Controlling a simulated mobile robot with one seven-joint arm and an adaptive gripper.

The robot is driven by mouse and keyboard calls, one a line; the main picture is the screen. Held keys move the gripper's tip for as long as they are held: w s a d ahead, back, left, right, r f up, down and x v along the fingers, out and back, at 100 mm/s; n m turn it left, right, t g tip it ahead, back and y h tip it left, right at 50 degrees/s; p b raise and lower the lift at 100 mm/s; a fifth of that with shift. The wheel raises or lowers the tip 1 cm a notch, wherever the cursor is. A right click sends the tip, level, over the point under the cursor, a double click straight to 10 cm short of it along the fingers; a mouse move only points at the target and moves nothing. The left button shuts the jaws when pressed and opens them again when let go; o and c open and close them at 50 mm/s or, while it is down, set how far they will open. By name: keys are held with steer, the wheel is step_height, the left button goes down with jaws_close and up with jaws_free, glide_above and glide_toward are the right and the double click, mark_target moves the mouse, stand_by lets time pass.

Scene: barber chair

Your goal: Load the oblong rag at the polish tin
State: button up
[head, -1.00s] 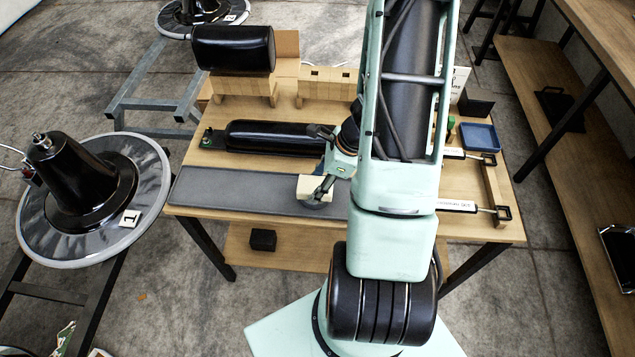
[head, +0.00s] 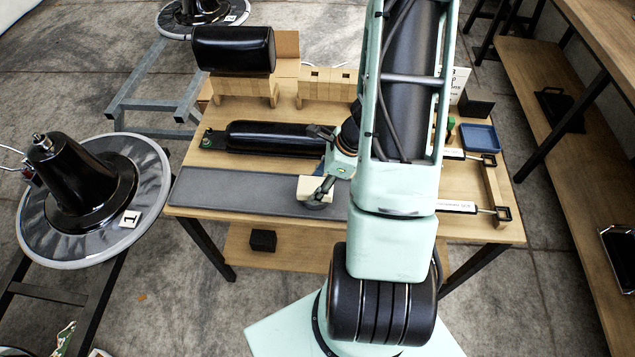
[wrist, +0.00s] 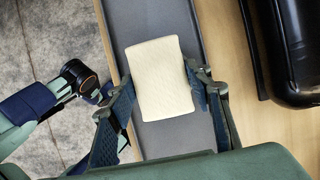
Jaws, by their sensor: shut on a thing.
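The oblong rag (wrist: 160,78) is a cream, quilted pad. In the wrist view it lies between the two fingers of my gripper (wrist: 158,92), which is shut on it. In the head view the rag (head: 314,187) shows as a pale block at my gripper (head: 321,160), over the grey mat near the table's front edge. A dark rounded shape sits just below the rag there; I cannot tell whether it is the polish tin or part of my gripper. I cannot make out the polish tin for certain, and my arm hides part of the table.
The grey mat (head: 235,190) runs along the front of the wooden table. A long black pad (head: 275,137) lies behind it, and a black cushion (head: 233,49) rests on a wooden block. A blue tray (head: 480,138) is at the right. A chair base (head: 80,185) stands left.

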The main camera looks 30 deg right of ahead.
mark_target(317, 185)
steer(key=shift+r+p, duration=2.55)
steer(key=shift+r, duration=0.9)
steer(key=shift+f, duration=0.1)
